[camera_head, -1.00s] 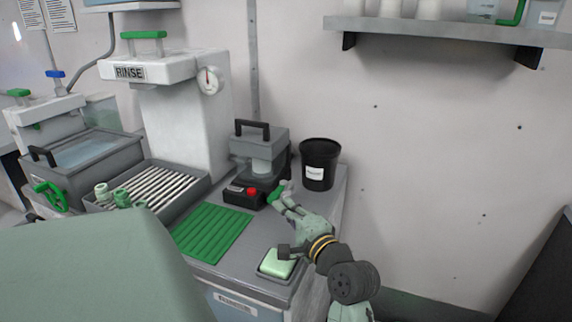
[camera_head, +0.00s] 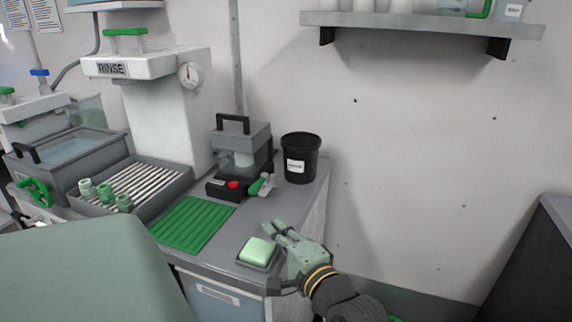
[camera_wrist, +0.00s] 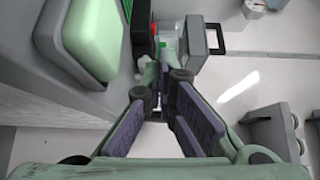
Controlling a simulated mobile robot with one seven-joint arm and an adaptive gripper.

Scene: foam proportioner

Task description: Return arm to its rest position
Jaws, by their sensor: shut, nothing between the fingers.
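My gripper (camera_head: 274,227) is shut and empty in the head view, beside the pale green block on the counter's front right corner. The arm, with its gold ring, comes up from the bottom of the picture. In the wrist view my gripper (camera_wrist: 165,75) shows its fingers from behind. The green block (camera_wrist: 92,35) is to the left of the fingers there. I cannot tell how high the gripper is above the counter.
The block sits in a grey tray (camera_head: 243,262). Behind are a green ribbed mat (camera_head: 195,222), a grey machine with a red button (camera_head: 233,184), a small green-handled item (camera_head: 262,184) and a black bucket (camera_head: 300,160). The wall side at right is open; a shelf (camera_head: 420,24) hangs above.

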